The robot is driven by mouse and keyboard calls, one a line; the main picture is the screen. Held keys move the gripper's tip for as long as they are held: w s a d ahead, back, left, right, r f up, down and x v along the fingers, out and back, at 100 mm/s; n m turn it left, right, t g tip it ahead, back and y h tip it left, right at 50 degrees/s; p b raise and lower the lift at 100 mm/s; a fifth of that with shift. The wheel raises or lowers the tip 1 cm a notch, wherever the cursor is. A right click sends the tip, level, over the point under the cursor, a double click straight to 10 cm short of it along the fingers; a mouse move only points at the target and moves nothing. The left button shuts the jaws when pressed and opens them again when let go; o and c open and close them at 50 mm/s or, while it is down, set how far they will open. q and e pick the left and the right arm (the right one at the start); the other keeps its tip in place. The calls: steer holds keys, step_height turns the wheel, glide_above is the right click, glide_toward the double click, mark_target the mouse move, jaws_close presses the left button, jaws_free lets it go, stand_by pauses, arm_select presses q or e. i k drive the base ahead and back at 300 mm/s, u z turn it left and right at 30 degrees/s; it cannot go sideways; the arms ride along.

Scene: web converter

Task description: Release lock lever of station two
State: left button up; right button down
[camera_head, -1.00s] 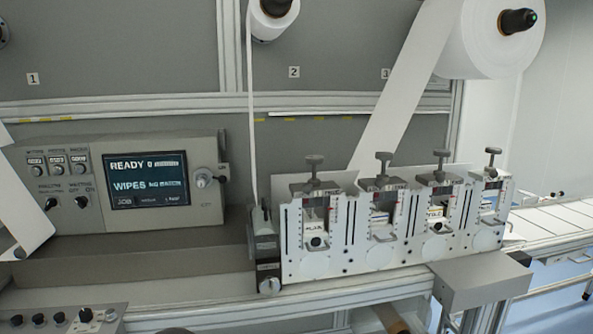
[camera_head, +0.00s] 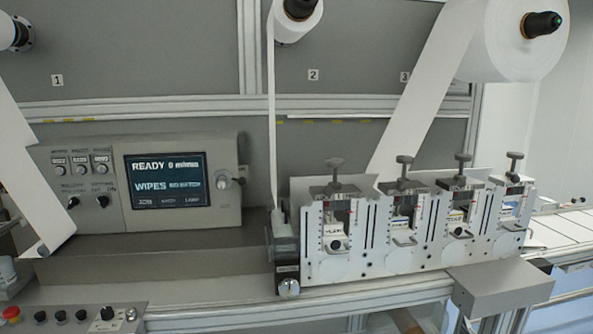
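Several white stations stand in a row at the right of the machine. Each has a dark T-shaped handle on top. The first station (camera_head: 336,225) is leftmost, with its T-handle (camera_head: 335,168) upright. The second station from the left (camera_head: 402,225) has a T-handle (camera_head: 404,166) on top, also upright. I cannot tell which small part is its lock lever. A pale web passes behind the second station. Neither of my grippers is in view.
A control panel with a lit screen (camera_head: 167,180) reading READY and WIPES stands left. White rolls (camera_head: 525,45) hang above. A grey box (camera_head: 500,288) juts out front right. A red button (camera_head: 12,313) and knobs sit lower left. The ledge before the panel is clear.

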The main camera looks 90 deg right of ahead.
mark_target(402, 184)
steer(key=k, duration=1.65)
steer(key=u, duration=0.8)
steer(key=i, duration=0.1)
steer(key=z, duration=2.95)
steer(key=k, duration=0.65)
steer(key=z, duration=0.2)
steer(key=i, duration=1.15)
steer(key=u, duration=0.05)
